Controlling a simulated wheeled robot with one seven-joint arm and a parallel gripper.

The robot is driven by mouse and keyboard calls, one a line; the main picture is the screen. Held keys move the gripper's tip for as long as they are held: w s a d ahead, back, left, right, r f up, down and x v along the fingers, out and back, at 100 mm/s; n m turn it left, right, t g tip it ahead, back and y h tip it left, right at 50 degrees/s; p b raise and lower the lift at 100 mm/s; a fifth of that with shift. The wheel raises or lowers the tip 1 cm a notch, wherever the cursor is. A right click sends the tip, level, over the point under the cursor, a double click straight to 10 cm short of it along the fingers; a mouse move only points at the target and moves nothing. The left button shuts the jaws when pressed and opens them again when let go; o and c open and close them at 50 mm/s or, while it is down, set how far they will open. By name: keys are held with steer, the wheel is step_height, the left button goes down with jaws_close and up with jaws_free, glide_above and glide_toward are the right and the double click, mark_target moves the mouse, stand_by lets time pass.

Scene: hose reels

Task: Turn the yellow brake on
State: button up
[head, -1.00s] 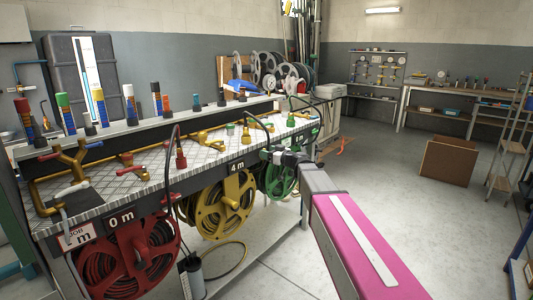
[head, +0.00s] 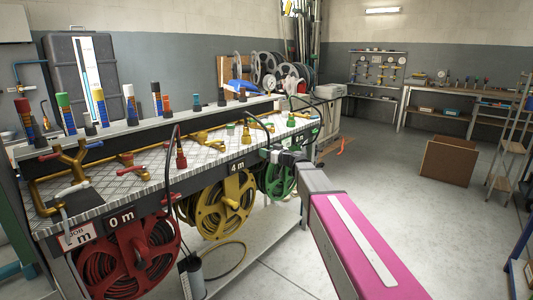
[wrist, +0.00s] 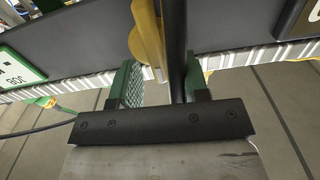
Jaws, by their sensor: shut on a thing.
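The yellow reel (head: 226,206) hangs under the bench edge in the head view, below the 4 m label. In the wrist view the yellow brake (wrist: 148,36) is a lever that comes down from the top between my fingers. My gripper (wrist: 163,88) has green-padded fingers and is shut on this lever. A dark hose or rod (wrist: 176,45) runs beside the lever, also between the fingers. In the head view my gripper (head: 272,155) is at the bench front between the yellow and green reels. The lever's grip point is hidden there by my gripper.
The red reel (head: 128,258) hangs to the left and the green reel (head: 280,181) to the right, partly behind my arm. Brass valves (head: 206,138) and hoses stand on the bench top (head: 150,184). The floor to the right is open up to a cardboard box (head: 447,162).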

steer(key=shift+w+d+f+m, duration=0.3)
steer(key=shift+f+m, duration=0.15)
steer(key=shift+m, duration=2.45)
steer(key=shift+w+d+f+m, duration=0.2)
steer(key=shift+w+f+m, duration=0.2)
steer(key=shift+m, duration=2.5)
steer(key=shift+w+d+f+m, duration=0.25)
steer(key=shift+f+m, duration=0.25)
steer(key=shift+m, duration=2.4)
steer(key=o, duration=0.8)
steer(key=shift+o, duration=0.2)
steer(key=shift+d, duration=0.1)
steer(key=v, duration=1)
steer(key=shift+s+d, duration=0.25)
steer(key=shift+s, duration=0.05)
